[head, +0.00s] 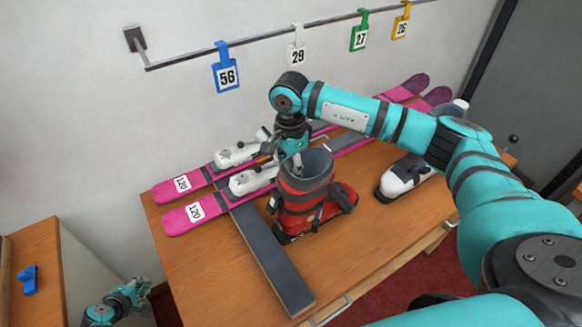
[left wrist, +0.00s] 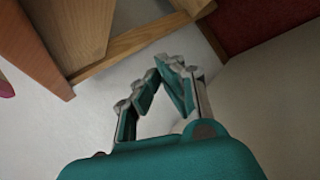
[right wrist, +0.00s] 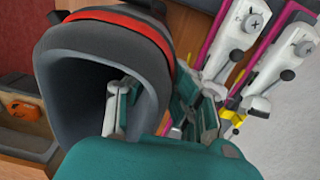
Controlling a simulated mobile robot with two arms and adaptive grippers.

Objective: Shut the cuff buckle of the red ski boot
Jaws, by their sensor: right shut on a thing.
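The red ski boot (head: 305,202) stands upright on the wooden bench, its dark liner opening facing up. In the right wrist view its dark cuff (right wrist: 85,65) with a red band is close. My right gripper (head: 297,160) is at the cuff's upper rim, shut on the cuff wall, with one finger inside the opening and one outside (right wrist: 158,108). I cannot make out the cuff buckle's lever or whether it is shut.
Pink skis (head: 180,218) with white bindings (head: 252,180) lie behind the boot. A dark strip (head: 270,262) runs along the bench (head: 200,268) to the boot's left. A white boot (head: 402,176) stands to the right. Numbered tags hang from a wall rail (head: 255,38).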

